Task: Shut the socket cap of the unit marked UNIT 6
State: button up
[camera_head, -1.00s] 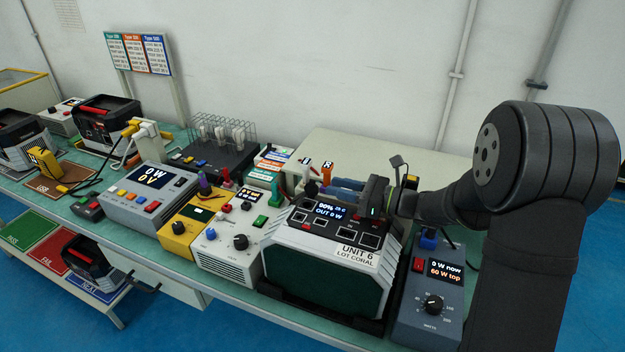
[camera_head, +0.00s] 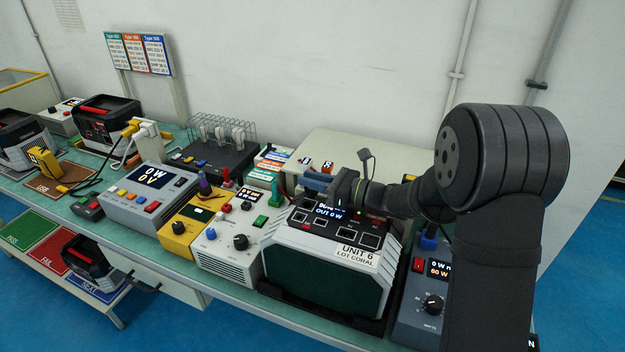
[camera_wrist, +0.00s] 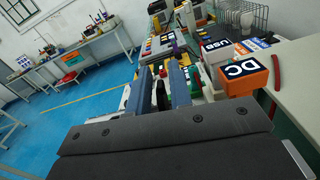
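The unit marked UNIT 6 (camera_head: 352,254) stands at the bench front in the head view, a pale case with a dark green front, a display and several square outlines on its sloping panel. I cannot tell which part is its socket cap or how it stands. My gripper (camera_head: 312,182), with blue fingers, hangs over the rear of the unit's top, pointing left and partly covering the display. In the wrist view the two fingers of my gripper (camera_wrist: 160,82) are apart. A dark thing shows between them, but no grasp is visible.
A grey watt meter (camera_head: 431,303) stands right of the unit; a white box with knobs (camera_head: 230,252) stands close on its left. An orange DC block (camera_wrist: 240,74) and a USB block (camera_wrist: 214,46) lie right of the fingers in the wrist view. A wire rack (camera_head: 222,127) stands behind.

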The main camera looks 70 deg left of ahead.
grip_shut()
jog(key=shift+s+d+n, duration=0.2)
jog(key=shift+d+n, duration=0.05)
jog(key=shift+n, duration=0.5)
jog(key=shift+s+d+n, duration=0.2)
jog(key=shift+s+n, duration=0.05)
jog(key=shift+n, duration=0.55)
jog(key=shift+s+d+n, duration=0.2)
jog(key=shift+d+n, duration=0.05)
jog(key=shift+n, duration=0.5)
jog(key=shift+o, duration=1.6)
grip_release()
jog(key=v, duration=1.7)
jog(key=shift+w+d, duration=0.15)
jog(key=shift+o, duration=0.2)
jog(key=shift+r, duration=0.1)
